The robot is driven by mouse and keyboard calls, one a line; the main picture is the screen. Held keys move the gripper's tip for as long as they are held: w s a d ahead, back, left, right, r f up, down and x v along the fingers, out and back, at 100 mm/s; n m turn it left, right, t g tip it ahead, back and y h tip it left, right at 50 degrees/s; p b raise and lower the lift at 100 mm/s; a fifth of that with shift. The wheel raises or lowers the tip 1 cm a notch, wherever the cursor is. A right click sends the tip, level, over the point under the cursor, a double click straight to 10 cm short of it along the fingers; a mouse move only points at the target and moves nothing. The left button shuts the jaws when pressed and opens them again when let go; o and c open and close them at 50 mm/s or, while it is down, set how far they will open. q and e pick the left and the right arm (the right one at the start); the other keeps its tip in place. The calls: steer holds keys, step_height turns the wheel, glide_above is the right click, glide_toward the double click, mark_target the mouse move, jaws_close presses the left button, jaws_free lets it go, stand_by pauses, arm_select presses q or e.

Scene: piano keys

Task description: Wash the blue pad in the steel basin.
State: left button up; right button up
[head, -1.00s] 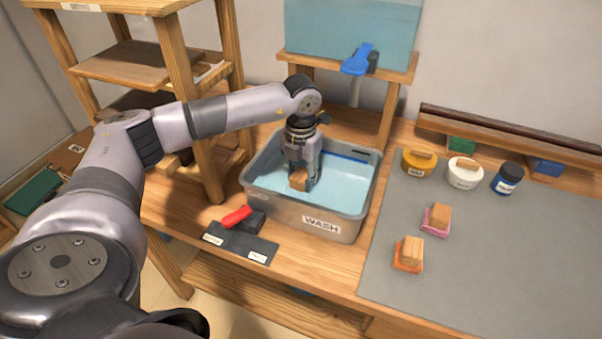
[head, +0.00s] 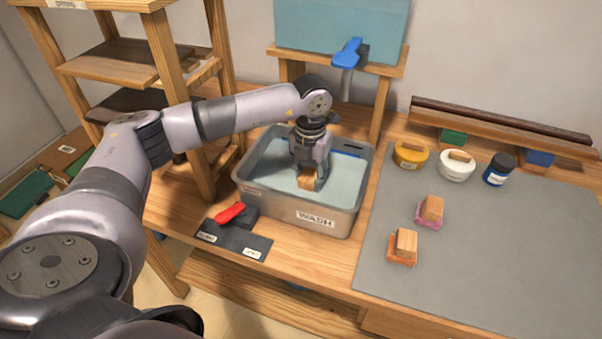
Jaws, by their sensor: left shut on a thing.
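The steel basin (head: 272,203), labelled WASH, stands on the wooden bench and holds pale blue-grey water. My left gripper (head: 308,184) points down into the basin and is shut on a wooden block handle (head: 307,181). The underside of that block is hidden in the water, so I cannot see the blue pad or its colour. My right gripper is not in view.
A grey mat (head: 470,265) on the right carries a pink pad (head: 428,222) and an orange pad (head: 402,258) with wooden handles, plus several jars. A red-handled switch (head: 229,212) sits in front of the basin. A tank with a blue tap (head: 348,53) stands behind.

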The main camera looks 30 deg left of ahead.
arm_select(q)
steer(key=shift+s+a, duration=0.25)
steer(key=shift+a, duration=0.75)
steer(key=shift+s+a, duration=0.25)
steer(key=shift+a, duration=0.7)
steer(key=shift+d, duration=0.1)
steer(key=shift+w+d, duration=0.25)
steer(key=shift+d, duration=0.7)
steer(key=shift+w+d, duration=0.25)
steer(key=shift+d, duration=0.65)
steer(key=shift+s+a, duration=0.25)
steer(key=shift+a, duration=0.75)
steer(key=shift+s+a, duration=0.25)
steer(key=shift+a, duration=0.7)
steer(key=shift+w+d, duration=0.25)
steer(key=shift+d, duration=0.75)
steer(key=shift+w+d, duration=0.25)
steer(key=shift+d, duration=0.7)
steer(key=shift+s+a, duration=0.25)
steer(key=shift+a, duration=0.75)
steer(key=shift+s+a, duration=0.25)
steer(key=shift+a, duration=0.7)
steer(key=shift+r, duration=0.15)
